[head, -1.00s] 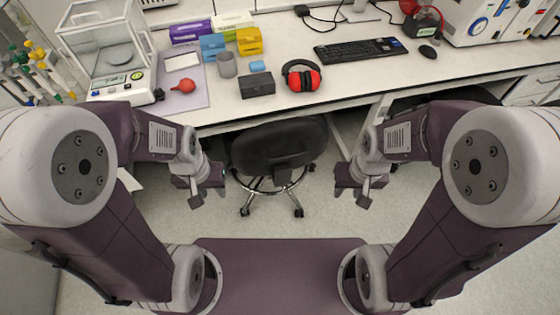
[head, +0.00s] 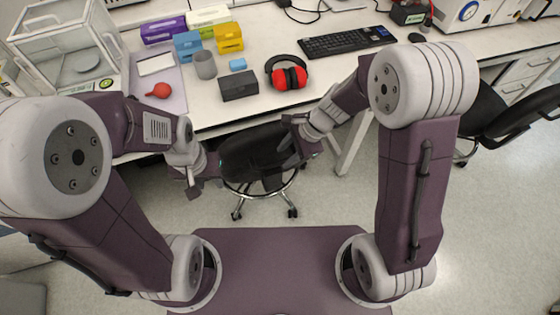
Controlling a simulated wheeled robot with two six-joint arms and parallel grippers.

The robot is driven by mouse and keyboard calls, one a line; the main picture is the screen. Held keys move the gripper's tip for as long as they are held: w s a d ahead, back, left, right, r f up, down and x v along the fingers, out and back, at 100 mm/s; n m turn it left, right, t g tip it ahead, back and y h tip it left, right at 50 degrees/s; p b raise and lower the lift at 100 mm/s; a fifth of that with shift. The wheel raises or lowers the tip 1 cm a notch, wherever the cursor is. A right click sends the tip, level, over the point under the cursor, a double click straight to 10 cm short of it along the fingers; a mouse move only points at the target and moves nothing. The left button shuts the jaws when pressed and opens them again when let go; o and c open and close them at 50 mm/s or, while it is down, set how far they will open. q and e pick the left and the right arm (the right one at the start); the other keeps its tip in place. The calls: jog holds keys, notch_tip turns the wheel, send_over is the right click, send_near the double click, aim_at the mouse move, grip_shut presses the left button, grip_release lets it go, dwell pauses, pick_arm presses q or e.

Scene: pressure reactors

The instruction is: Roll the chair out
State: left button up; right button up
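A black office chair (head: 252,152) with a chrome wheeled base stands at the bench front, partly under the worktop. My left gripper (head: 205,178) is open and empty, just left of the chair and apart from it. My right gripper (head: 292,143) is open at the chair's right edge, its fingers spread on either side of that edge. I cannot tell whether it touches the chair. The far part of the chair is hidden by the bench.
The white bench (head: 290,105) runs across behind the chair, with red ear muffs (head: 288,73), a dark box (head: 239,85) and a keyboard (head: 346,42) on it. A bench leg (head: 352,148) stands right of the chair. A second black chair (head: 490,115) is at right. Floor in front is clear.

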aim_at(277, 162)
jog(key=x, duration=0.3)
jog(key=b+x, duration=0.1)
jog(key=x, duration=0.1)
jog(key=shift+w+d, duration=0.1)
jog(key=shift+w, duration=0.25)
jog(key=shift+s+f, duration=0.1)
jog(key=shift+s, duration=0.15)
jog(key=shift+w+f, duration=0.1)
jog(key=shift+w, duration=0.1)
grip_shut()
dwell(0.5)
